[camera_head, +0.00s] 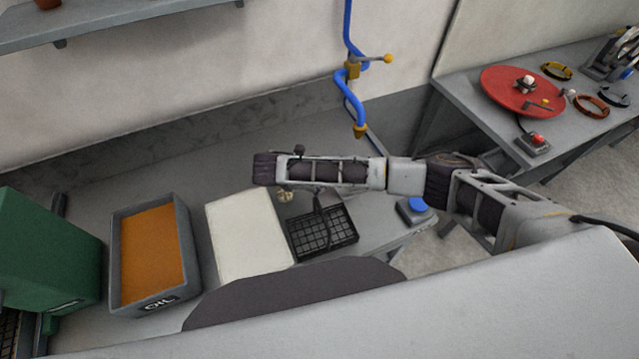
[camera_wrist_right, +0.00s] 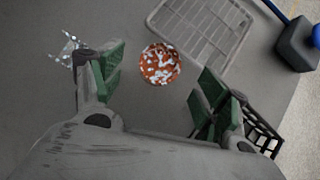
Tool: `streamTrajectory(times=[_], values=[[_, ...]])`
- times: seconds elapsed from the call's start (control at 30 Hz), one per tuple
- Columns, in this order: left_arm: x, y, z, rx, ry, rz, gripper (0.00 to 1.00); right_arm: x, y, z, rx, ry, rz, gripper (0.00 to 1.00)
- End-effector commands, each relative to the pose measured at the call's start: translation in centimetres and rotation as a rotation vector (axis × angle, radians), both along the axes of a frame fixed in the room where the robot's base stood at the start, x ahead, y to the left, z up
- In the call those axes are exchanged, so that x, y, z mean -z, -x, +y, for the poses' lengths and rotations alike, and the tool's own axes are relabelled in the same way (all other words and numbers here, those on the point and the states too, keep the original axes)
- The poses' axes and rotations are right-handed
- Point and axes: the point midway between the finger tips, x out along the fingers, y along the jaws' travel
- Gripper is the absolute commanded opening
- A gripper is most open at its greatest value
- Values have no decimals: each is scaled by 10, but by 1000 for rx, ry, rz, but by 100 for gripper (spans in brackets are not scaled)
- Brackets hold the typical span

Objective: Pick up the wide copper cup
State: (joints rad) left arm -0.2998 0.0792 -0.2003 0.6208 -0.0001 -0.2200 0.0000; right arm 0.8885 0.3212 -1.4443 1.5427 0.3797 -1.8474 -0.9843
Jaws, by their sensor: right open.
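In the right wrist view the wide copper cup (camera_wrist_right: 160,64) is a round, orange-brown shape with white glints, seen from above on the grey table. My right gripper (camera_wrist_right: 161,72) is open, with one green-padded finger on each side of the cup in the picture. I see no contact between fingers and cup. In the head view my right arm reaches in from the right over the table. A small brassy thing (camera_head: 285,196) shows just below that arm and may be the cup. My left gripper is not in view.
A black grid basket (camera_head: 322,232) and a blue button box (camera_head: 414,209) stand right of a white board (camera_head: 247,238). An orange-filled bin marked OIL (camera_head: 186,290) stands farther left. A clear small object (camera_wrist_right: 66,48) lies left of the cup. A grey mesh rack (camera_wrist_right: 205,30) lies beyond it.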

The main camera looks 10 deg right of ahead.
Motion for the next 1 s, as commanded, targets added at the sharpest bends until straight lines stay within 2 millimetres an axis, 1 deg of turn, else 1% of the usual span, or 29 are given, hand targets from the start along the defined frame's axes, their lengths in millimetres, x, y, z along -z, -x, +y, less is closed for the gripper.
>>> streamTrajectory(times=[0.27,0.4,0.5,1.0], values=[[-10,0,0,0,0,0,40,21,-6,-14,2,2,1,75],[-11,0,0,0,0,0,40,33,-11,-21,1,3,0,75],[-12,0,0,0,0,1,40,38,-13,-23,1,1,0,75],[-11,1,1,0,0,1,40,40,-13,-24,0,1,-1,75]])
